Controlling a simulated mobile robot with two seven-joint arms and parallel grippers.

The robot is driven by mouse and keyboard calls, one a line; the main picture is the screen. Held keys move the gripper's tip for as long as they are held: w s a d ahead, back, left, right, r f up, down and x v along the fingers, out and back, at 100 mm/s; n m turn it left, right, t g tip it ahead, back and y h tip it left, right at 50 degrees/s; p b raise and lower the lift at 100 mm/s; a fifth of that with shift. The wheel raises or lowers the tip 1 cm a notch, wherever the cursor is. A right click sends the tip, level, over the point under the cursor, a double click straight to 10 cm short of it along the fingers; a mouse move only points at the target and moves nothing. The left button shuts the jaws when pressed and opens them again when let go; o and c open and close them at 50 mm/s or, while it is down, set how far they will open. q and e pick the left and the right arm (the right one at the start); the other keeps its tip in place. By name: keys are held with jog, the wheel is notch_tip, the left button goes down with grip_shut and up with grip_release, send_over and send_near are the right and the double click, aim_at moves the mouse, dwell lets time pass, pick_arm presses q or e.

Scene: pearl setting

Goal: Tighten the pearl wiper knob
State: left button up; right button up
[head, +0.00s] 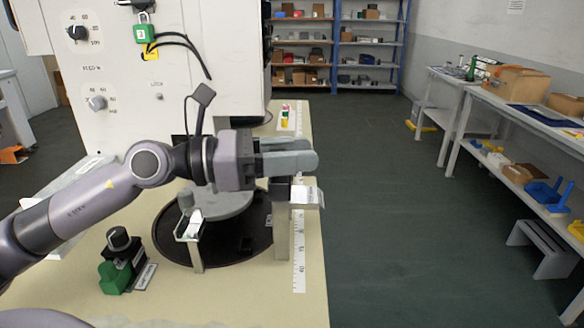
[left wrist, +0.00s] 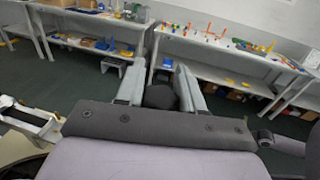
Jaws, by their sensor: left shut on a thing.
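My left gripper (head: 300,158) reaches across from the left, above the right side of a round turntable. Its fingers are shut on a dark rounded knob (left wrist: 160,97), which sits between the two grey fingers in the left wrist view. In the head view the fingers hide the knob. A dark block (head: 280,190) shows just below the fingers, at the top of a pale post (head: 282,235) with a white tag (head: 307,197). The grey disc (head: 225,203) lies on the dark round base (head: 215,252). My right gripper is not in view.
A green block (head: 115,277) with a black knob stands at the front left of the bench. A small bracket (head: 190,230) stands by the disc. A white panel machine (head: 130,80) rises behind my arm.

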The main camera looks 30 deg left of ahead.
pick_arm(q)
jog(key=m+g+h+b, duration=0.2)
jog(key=b, duration=0.1)
jog(key=shift+s+g, duration=0.15)
jog(key=shift+g, duration=0.25)
jog(key=shift+d, duration=0.1)
jog(key=o, duration=1)
jog(key=shift+c, duration=0.2)
